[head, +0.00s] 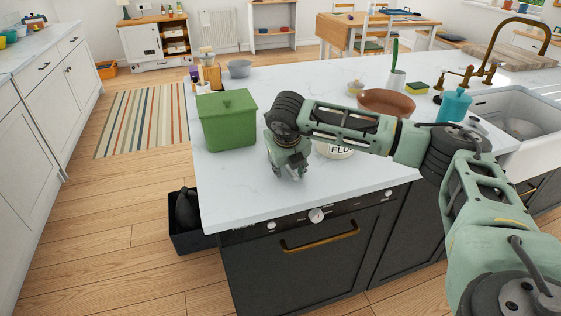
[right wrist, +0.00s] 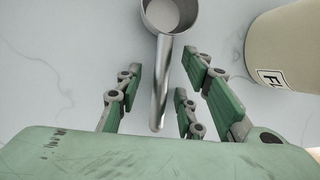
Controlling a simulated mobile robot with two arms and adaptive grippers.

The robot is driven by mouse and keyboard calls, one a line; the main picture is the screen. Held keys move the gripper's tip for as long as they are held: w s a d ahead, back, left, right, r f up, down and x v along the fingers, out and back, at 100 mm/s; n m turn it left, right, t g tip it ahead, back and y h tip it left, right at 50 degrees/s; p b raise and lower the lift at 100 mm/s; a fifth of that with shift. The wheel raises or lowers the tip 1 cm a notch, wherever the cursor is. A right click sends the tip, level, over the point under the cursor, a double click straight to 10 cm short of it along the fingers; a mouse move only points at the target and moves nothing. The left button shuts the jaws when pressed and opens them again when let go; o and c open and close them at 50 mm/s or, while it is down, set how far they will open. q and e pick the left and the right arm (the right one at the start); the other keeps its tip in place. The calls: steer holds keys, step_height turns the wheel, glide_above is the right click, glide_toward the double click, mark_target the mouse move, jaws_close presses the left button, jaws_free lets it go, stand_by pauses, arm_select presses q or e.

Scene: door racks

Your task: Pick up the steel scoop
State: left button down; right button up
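The steel scoop (right wrist: 162,85) lies on the white worktop in the right wrist view, its round bowl at the top and its handle pointing down towards my palm. My right gripper (right wrist: 160,80) is open, with green fingers on both sides of the handle. I see gaps between the fingers and the handle. In the head view my right gripper (head: 290,170) points down over the worktop near its front edge, and the scoop is hidden there. My left gripper is not in view.
A cream flour canister (right wrist: 290,45) stands close to the right of the fingers. In the head view a green lidded bin (head: 228,120) stands left of the gripper. A brown bowl (head: 386,102) is behind my arm. The front left of the worktop (head: 235,190) is clear.

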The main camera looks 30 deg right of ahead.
stand_by(0.3)
jaws_close()
stand_by(0.3)
